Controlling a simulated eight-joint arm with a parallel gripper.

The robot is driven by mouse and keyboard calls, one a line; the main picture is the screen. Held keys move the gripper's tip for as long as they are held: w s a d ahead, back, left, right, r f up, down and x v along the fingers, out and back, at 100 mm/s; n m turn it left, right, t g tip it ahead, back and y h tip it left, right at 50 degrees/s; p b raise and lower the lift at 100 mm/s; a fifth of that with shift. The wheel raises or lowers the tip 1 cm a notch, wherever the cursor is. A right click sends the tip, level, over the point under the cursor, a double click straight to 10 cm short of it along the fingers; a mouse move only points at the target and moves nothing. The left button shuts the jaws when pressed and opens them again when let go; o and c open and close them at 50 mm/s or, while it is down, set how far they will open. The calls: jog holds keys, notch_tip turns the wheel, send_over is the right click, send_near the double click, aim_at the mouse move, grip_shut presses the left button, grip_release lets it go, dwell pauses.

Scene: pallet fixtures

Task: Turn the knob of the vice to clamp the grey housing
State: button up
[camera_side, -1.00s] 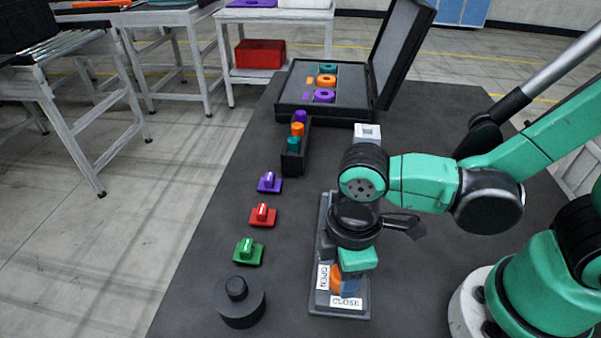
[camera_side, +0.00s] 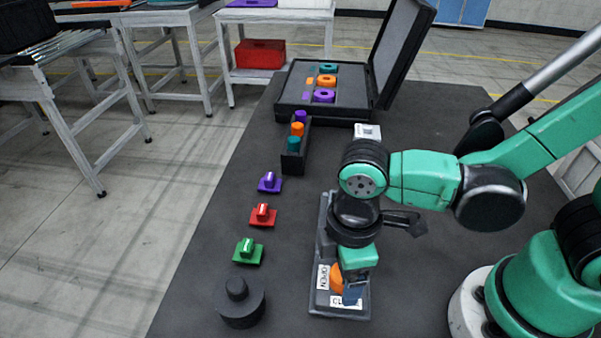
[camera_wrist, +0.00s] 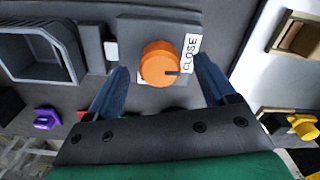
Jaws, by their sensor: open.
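The vice's orange knob (camera_side: 337,279) sits at the near end of the dark vice base (camera_side: 322,245), beside the OPEN and CLOSE labels. In the wrist view the knob (camera_wrist: 157,62) has a dark pointer mark facing the CLOSE label (camera_wrist: 189,54). My gripper (camera_wrist: 161,66) is open, with one blue finger on each side of the knob; gaps show between them, and contact cannot be told. In the side view my gripper (camera_side: 353,292) is low over the knob and partly covers it and the CLOSE label. A hollow grey housing (camera_wrist: 72,52) shows at left in the wrist view; my arm hides it in the side view.
Purple (camera_side: 269,182), red (camera_side: 263,215) and green (camera_side: 248,251) knobbed blocks lie left of the vice. A black round part (camera_side: 240,302) stands at the near left. A rack (camera_side: 293,160) and an open case (camera_side: 322,108) are farther back.

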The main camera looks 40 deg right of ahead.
jog(key=shift+r, duration=2.6)
jog(key=w+d+m+t, duration=0.1)
jog(key=d+m, duration=0.1)
jog(key=w+d+r+m+t, duration=0.1)
jog(key=w+d+m, duration=0.1)
jog(key=w+d+r+m+t+y, duration=0.1)
jog(key=w+d+m, duration=0.1)
jog(key=shift+w+d+m+t, duration=0.1)
jog(key=shift+d+m+t, duration=0.2)
jog(key=w+d+r+m+t+h, duration=0.1)
jog(key=w+d+r+m+t, duration=0.1)
jog(key=d+m, duration=0.3)
jog(key=shift+w+d+r+m+t, duration=0.25)
jog(key=shift+d+m+t, duration=0.05)
jog(key=shift+d+t, duration=0.55)
